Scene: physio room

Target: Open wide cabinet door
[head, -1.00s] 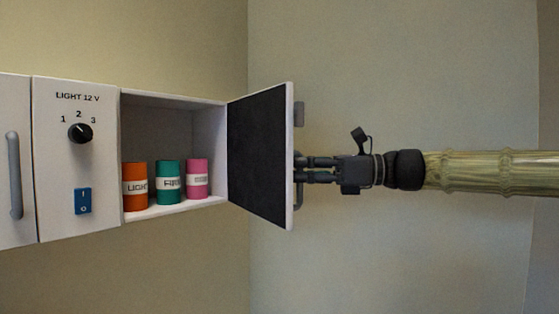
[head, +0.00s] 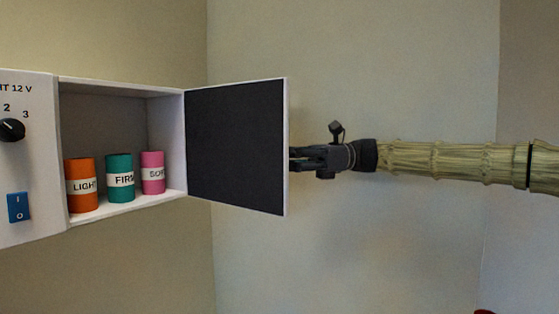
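The cabinet door (head: 235,148) stands wide open, hinged at the right side of the white cabinet (head: 125,86). Its dark inner face is turned toward me. My gripper (head: 294,159) is at the door's free right edge, with its fingers reaching behind the door. The fingertips and the door's handle are hidden by the door, so I cannot tell whether the fingers are closed on anything. Inside the cabinet stand an orange can (head: 82,185), a teal can (head: 120,178) and a pink can (head: 153,173), all upright.
Left of the open compartment is a panel with a black rotary knob (head: 11,130) and a blue rocker switch (head: 18,207). A plain wall is behind the door and arm. A small red thing (head: 486,311) shows at the bottom right edge. The space below the door is clear.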

